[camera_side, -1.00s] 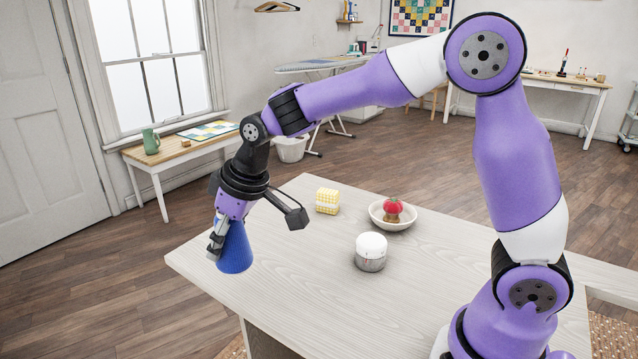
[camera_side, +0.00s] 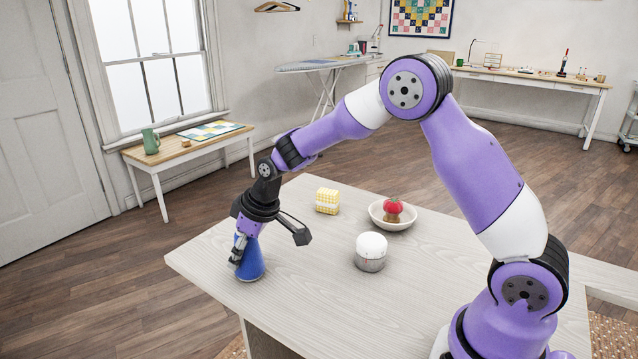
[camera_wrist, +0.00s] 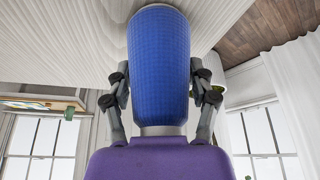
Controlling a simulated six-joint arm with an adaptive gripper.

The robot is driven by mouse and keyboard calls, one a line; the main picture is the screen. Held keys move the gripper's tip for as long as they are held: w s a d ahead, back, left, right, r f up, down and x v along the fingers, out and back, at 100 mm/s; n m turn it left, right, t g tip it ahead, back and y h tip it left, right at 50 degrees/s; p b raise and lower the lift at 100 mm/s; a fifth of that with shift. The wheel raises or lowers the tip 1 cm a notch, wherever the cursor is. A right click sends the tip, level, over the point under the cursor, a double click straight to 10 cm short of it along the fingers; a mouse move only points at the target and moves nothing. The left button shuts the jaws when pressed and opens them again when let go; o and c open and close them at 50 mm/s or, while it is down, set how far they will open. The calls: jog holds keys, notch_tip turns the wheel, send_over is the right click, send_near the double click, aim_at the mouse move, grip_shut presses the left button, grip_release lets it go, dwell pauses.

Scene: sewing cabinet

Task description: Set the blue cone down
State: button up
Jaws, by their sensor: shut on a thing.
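The blue cone (camera_side: 250,264) is upright at the left part of the pale wooden table (camera_side: 310,295), its wide base low at the tabletop. I cannot tell for sure whether the base touches the wood. My gripper (camera_side: 240,251) points down and is shut on the cone's upper part. In the wrist view the blue cone (camera_wrist: 158,65) fills the middle, with a finger of my gripper (camera_wrist: 160,92) on each side of it. The cone's tip is hidden between the fingers.
A white-topped round tin (camera_side: 371,252) stands to the right of the cone. A yellow checked block (camera_side: 327,201) and a white bowl (camera_side: 408,224) with a red-topped thing (camera_side: 393,207) are farther back. The table's left edge is close to the cone. Bare table lies between cone and tin.

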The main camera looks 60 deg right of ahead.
jog(key=shift+f, duration=0.15)
jog(key=o, duration=1.2)
jog(key=shift+r, duration=0.4)
jog(key=s+v, duration=0.1)
jog(key=v, duration=1.2)
jog(key=s+m, duration=0.1)
jog(key=s, duration=0.4)
jog(key=s+r+m+h, duration=0.1)
jog(key=s, duration=0.5)
jog(key=s+m+t, duration=0.1)
jog(key=s, duration=0.5)
jog(key=shift+d+r+m, duration=0.1)
jog(key=shift+r+m, duration=0.2)
jog(key=shift+r, duration=0.05)
